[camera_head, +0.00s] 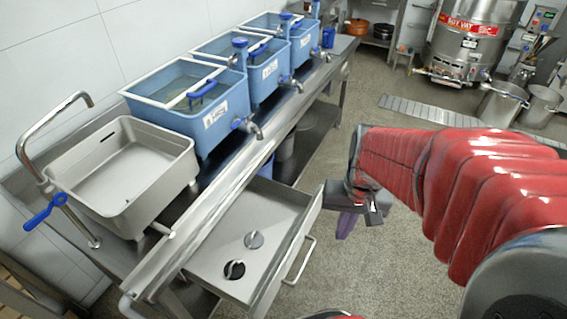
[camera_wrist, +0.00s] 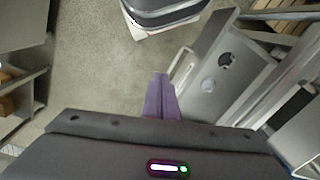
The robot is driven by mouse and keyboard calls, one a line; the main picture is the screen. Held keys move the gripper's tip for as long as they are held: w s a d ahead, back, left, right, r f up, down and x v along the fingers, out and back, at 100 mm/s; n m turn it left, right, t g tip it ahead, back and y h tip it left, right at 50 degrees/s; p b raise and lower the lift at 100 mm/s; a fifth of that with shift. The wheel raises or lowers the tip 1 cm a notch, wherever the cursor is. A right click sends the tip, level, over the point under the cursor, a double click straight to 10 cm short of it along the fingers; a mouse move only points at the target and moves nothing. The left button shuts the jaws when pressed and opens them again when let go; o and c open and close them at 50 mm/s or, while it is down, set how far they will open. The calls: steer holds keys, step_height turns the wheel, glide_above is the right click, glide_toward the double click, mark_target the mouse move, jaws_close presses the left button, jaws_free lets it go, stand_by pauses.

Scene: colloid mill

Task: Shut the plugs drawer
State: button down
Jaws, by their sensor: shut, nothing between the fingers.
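The plugs drawer (camera_head: 211,262) stands pulled out from under the steel bench in the head view, with two round plugs (camera_head: 254,240) lying in it. Its bar handle (camera_head: 300,262) is on the front panel, facing right. In the wrist view the open drawer (camera_wrist: 196,96) lies to the right of my fingers, with the plugs inside and its handle (camera_wrist: 182,62) on the near side. My gripper (camera_head: 346,226) has purple fingers, shut and empty. It is out in front of the drawer, beyond its far front corner, and looks apart from the handle. The fingers also show in the wrist view (camera_wrist: 160,80).
A steel sink (camera_head: 130,170) and three blue tubs (camera_head: 205,110) with taps stand along the bench (camera_head: 190,240). A steel vat (camera_head: 475,40) and pots (camera_head: 500,105) stand at the back right. The floor (camera_head: 390,240) in front of the drawer is clear.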

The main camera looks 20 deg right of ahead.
mark_target(304, 231)
steer(key=s+d+f+m+t+y, duration=0.1)
steer(key=d+f+m+t+y, duration=0.15)
steer(key=f+m+y, duration=0.7)
steer(key=s+d+f+m+t+y, duration=0.1)
steer(key=s+d+f+m+y, duration=0.35)
steer(key=f, duration=1.05)
steer(key=w+d+f+m+t+h, duration=0.1)
steer(key=w+d+f+m+t, duration=0.1)
steer(key=w+d+m+t, duration=0.2)
steer(key=w+m+t, duration=0.3)
steer(key=w+t, duration=0.1)
steer(key=w, duration=0.2)
steer(key=shift+w+m+t+h, duration=0.2)
steer(key=shift+m+t+h, duration=0.15)
steer(key=shift+m+h, duration=0.05)
steer(key=shift+w, duration=0.1)
steer(key=x, duration=1.3)
steer(key=shift+a+f, duration=0.1)
steer(key=shift+a, duration=0.05)
steer(key=shift+w+a, duration=0.15)
steer(key=shift+w, duration=0.1)
steer(key=shift+w, duration=0.1)
